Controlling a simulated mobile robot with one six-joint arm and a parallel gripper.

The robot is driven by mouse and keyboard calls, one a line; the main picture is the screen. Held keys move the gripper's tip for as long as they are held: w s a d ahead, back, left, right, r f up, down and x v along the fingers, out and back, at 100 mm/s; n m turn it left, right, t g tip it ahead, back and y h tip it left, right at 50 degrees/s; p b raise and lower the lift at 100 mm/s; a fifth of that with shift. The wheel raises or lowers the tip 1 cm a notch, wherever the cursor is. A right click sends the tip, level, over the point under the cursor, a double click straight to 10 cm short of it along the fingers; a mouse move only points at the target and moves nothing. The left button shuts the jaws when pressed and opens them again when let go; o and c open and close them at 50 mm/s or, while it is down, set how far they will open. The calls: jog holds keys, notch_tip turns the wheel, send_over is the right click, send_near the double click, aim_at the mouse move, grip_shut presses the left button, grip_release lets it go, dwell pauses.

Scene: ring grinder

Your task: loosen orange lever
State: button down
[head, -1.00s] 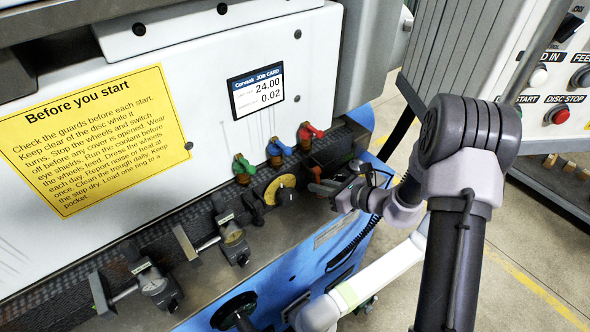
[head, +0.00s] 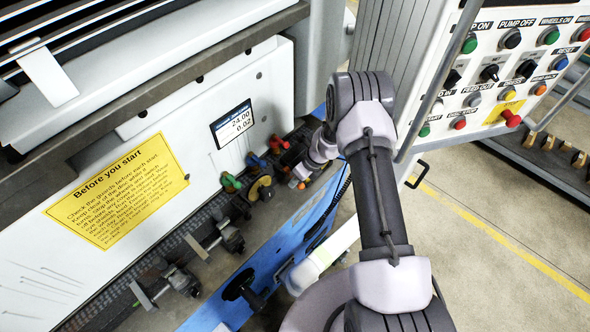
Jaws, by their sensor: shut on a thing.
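The orange lever (head: 293,183) shows as a small orange piece low on the front of the machine, right of the round yellow dial (head: 261,188). My gripper (head: 300,176) is at it, with my arm reaching in from the right. The gripper is small in this view and partly covered by my own wrist. It appears shut on the orange lever. The fingertips and most of the lever are hidden, so I cannot tell the lever's angle.
Green (head: 231,183), blue (head: 256,161) and red (head: 279,143) handles sit close by on the machine. Clamps (head: 220,240) line the ledge to the left. A control panel (head: 495,75) stands at the right. The floor (head: 480,240) at right is open.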

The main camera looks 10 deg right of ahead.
jog(key=shift+r+g+h+p, duration=0.3)
jog(key=shift+g+p, duration=0.1)
jog(key=shift+p, duration=0.7)
jog(key=c, duration=1.4)
grip_release()
jog(key=shift+f, duration=0.1)
jog(key=shift+c, duration=0.2)
jog(key=v, duration=1.7)
jog(key=shift+r+b, duration=0.2)
jog(key=shift+b, duration=0.15)
jog(key=shift+d, duration=0.1)
